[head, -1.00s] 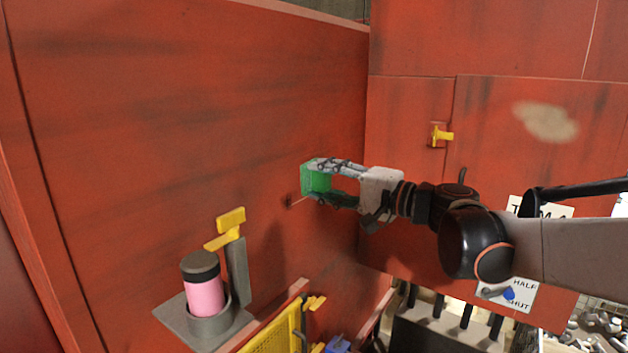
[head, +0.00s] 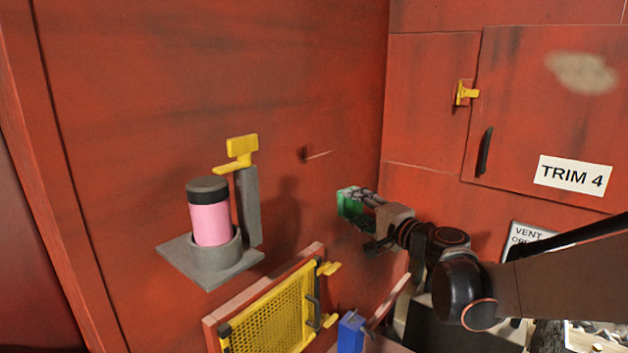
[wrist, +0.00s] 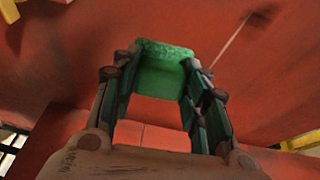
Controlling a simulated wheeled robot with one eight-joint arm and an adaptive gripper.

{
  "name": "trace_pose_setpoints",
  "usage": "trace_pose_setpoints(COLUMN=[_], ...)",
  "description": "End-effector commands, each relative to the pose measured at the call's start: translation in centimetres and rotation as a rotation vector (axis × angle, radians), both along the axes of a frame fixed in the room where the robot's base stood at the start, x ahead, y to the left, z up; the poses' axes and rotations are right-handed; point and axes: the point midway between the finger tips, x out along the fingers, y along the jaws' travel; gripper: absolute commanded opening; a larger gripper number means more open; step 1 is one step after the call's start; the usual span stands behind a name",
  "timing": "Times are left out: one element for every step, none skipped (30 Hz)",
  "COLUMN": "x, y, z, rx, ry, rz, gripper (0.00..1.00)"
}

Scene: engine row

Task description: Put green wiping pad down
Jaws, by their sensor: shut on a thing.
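The green wiping pad (head: 348,203) is held at the tip of my gripper (head: 357,204), in the air beside the red left wall. In the wrist view the pad (wrist: 162,78) sits between the two fingers of my gripper (wrist: 160,85), which are shut on its sides. Its rough, textured edge faces away from the palm. No surface is seen touching the pad from below. The pad's far side is hidden.
A pink bottle with a dark cap (head: 210,212) stands in a grey holder (head: 212,262) on the left wall, beside a yellow handle (head: 237,150). A yellow mesh panel (head: 270,315) and a blue object (head: 351,332) are below. A TRIM 4 door (head: 540,120) is at right.

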Motion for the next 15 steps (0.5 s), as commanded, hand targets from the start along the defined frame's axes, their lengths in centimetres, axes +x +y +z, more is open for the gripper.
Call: trace_pose_setpoints(x=[0.5,0.7,1.0,1.3,1.5,1.7,1.9,2.1,2.2,2.4,2.5,2.6,2.7,2.8,2.8], y=[-0.4,-0.7,-1.0,-1.3,-1.6,-2.0,-2.3,-2.6,-3.0,-3.3,-3.7,-4.1,-4.4,-4.7,-5.2], z=[-2.9,-4.1,-5.5,-6.6,-7.7,-9.2,-10.3,-11.4,-12.8,-13.9,-14.9,-16.3,-17.4,-18.4,-19.8], rx=[-0.001,-0.002,-0.002,-0.002,-0.003,-0.003,-0.003,-0.004,-0.004,-0.005,-0.005,-0.006,-0.005,-0.005,-0.005], ry=[0.001,0.002,0.002,0.002,0.002,0.002,0.001,0.001,0.001,0.000,-0.001,-0.001,-0.003,-0.004,-0.006], rz=[-0.029,-0.047,-0.072,-0.090,-0.109,-0.133,-0.151,-0.170,-0.195,-0.213,-0.231,-0.256,-0.275,-0.293,-0.318], gripper=[0.22,0.22,0.22,0.22,0.22,0.22,0.22,0.22,0.22,0.22,0.22,0.22,0.22,0.22,0.22])
